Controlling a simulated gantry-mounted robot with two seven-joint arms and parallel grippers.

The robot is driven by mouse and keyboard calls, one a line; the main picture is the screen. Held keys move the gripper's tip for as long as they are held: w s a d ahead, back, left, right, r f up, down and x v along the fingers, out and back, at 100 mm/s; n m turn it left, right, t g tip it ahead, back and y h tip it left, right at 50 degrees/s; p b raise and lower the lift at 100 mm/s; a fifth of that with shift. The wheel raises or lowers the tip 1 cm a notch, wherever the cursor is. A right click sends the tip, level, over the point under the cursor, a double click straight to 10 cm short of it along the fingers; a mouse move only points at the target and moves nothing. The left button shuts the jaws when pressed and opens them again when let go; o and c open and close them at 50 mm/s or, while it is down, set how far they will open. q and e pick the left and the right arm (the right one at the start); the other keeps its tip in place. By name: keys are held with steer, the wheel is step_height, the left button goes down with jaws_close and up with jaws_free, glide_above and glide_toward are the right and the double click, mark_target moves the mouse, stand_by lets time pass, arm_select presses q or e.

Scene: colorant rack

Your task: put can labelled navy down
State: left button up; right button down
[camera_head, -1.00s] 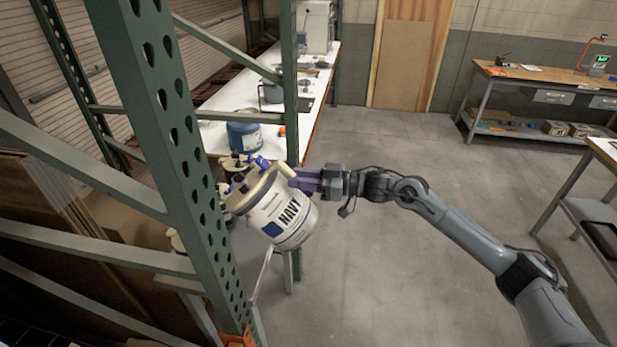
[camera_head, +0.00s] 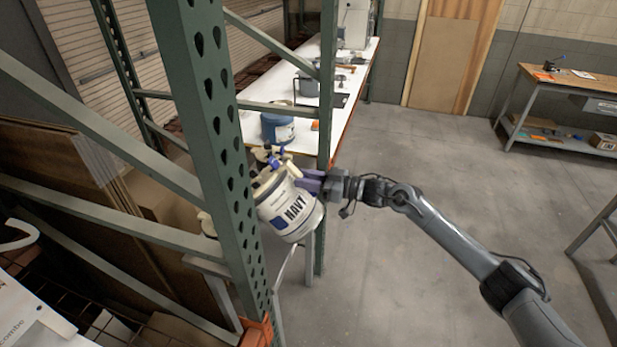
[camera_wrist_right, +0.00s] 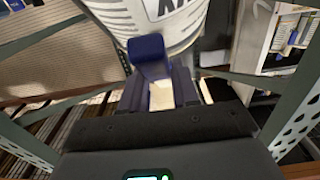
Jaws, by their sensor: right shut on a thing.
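The can labelled navy (camera_head: 297,211) is white with dark blue lettering. It hangs tilted in the air, right of the near green rack post in the head view. My right gripper (camera_head: 308,183) is shut on it near its top; the exact hold is partly hidden. In the right wrist view the can (camera_wrist_right: 130,18) fills the top, with the purple fingers (camera_wrist_right: 158,75) against its near side. My left gripper is not in view.
The green perforated rack post (camera_head: 222,150) and its braces stand close left of the can. A white-topped bench (camera_head: 337,122) with a blue container (camera_head: 277,128) is behind. Open floor (camera_head: 430,180) lies right. A wooden workbench (camera_head: 560,82) stands far right.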

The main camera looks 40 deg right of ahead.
steer(key=shift+f, duration=1.1)
steer(key=c, duration=1.1)
jaws_free()
steer(key=shift+f, duration=0.5)
steer(key=shift+o, duration=1.3)
steer(key=shift+r, duration=0.1)
